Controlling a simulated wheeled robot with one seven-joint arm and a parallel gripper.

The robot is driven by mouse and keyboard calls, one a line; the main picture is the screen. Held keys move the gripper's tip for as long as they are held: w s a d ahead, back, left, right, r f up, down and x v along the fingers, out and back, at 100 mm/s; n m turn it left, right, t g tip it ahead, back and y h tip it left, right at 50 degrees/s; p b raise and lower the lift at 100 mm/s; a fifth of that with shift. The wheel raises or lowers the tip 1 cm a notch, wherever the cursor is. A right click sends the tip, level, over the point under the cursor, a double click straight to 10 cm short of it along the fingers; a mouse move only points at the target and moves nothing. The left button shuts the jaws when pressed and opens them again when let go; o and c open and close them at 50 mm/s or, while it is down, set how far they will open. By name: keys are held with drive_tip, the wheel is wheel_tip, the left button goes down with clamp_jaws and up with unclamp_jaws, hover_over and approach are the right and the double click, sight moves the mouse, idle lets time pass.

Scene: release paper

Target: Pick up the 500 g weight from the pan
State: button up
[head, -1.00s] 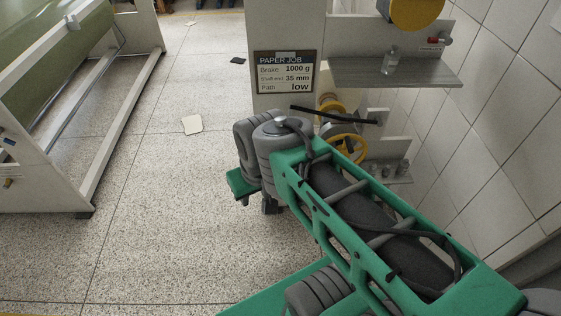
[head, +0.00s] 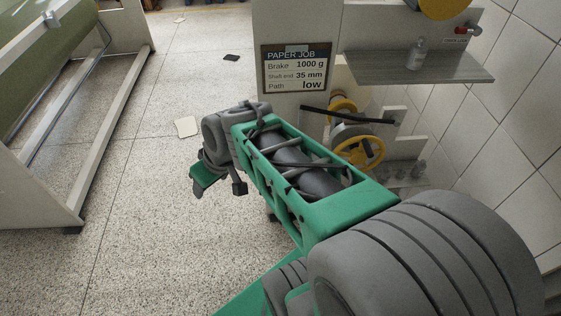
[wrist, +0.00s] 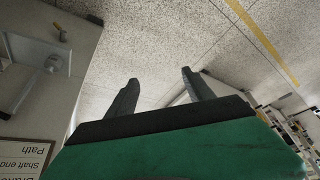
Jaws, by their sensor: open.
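My gripper (wrist: 160,88) shows in the wrist view with two dark fingers apart and nothing between them. In the head view my gripper (head: 221,185) hangs over the floor, left of the machine and well apart from it. Small grey weights (head: 417,169) stand on a low shelf (head: 398,181) right of a yellow handwheel (head: 360,147). I cannot read their marks, so I cannot tell which is 500 g. No pan is clearly visible; my arm hides part of the machine's lower area.
A sign (head: 297,70) reads brake 1000 g, shaft end 35 mm, path low. A dark lever (head: 350,115) sticks out above the handwheel. A tiled wall bounds the right.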

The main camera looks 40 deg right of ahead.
drive_tip(key=shift+o, duration=0.3)
drive_tip(key=w+d+f+t+b, duration=0.1)
drive_tip(key=w+d+f+b, duration=0.1)
drive_tip(key=f+b, duration=0.1)
drive_tip(key=w+d+f+t+y+b, duration=0.1)
drive_tip(key=w+d+f+b, duration=0.1)
drive_tip(key=f, duration=0.4)
drive_tip(key=w+d+f+t+b, duration=0.1)
drive_tip(key=w+d+f+b, duration=0.1)
drive_tip(key=f, duration=0.3)
drive_tip(key=shift+d+f+b, duration=0.25)
drive_tip(key=shift+d+b, duration=0.1)
drive_tip(key=shift+b, duration=0.55)
drive_tip(key=w+d+f+m+t+h+b, duration=0.1)
drive_tip(key=d+f+t+b, duration=0.3)
drive_tip(key=d+b, duration=0.3)
drive_tip(key=w+d+f+m+t+h+b, duration=0.1)
drive_tip(key=d+f+t+b, duration=0.3)
drive_tip(key=d, duration=0.5)
drive_tip(key=s+d+m+t+h+b, duration=0.15)
drive_tip(key=s+d+h+b, duration=0.3)
drive_tip(key=d, duration=0.45)
drive_tip(key=shift+m+y, duration=0.35)
drive_tip(key=x, duration=0.4)
drive_tip(key=b+x, duration=0.1)
drive_tip(key=x, duration=0.2)
drive_tip(key=shift+d+f, duration=0.3)
drive_tip(key=shift+f, duration=0.1)
drive_tip(key=shift+w, duration=0.15)
clamp_jaws()
